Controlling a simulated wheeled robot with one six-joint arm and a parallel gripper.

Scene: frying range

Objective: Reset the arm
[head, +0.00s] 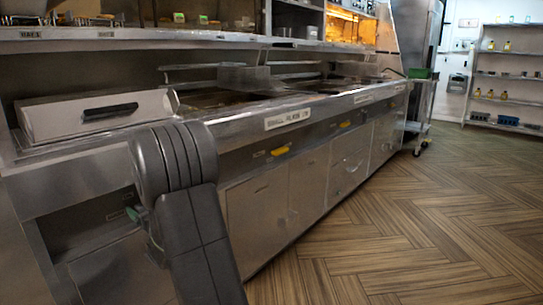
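My arm (200,243) shows in the head view as dark grey, ribbed links. It rises from the bottom edge at left of centre to a rounded joint (178,158) in front of the steel counter. The arm hides part of the counter front and its edge. My gripper is not visible in this view, so I cannot see whether it holds anything.
A long steel frying range (270,210) runs from left to the far centre, with yellow handles (280,151). A closed lid (98,116) with a black handle sits at left. A cart (421,106) and shelves (505,91) stand far right. The wooden floor (420,220) is clear.

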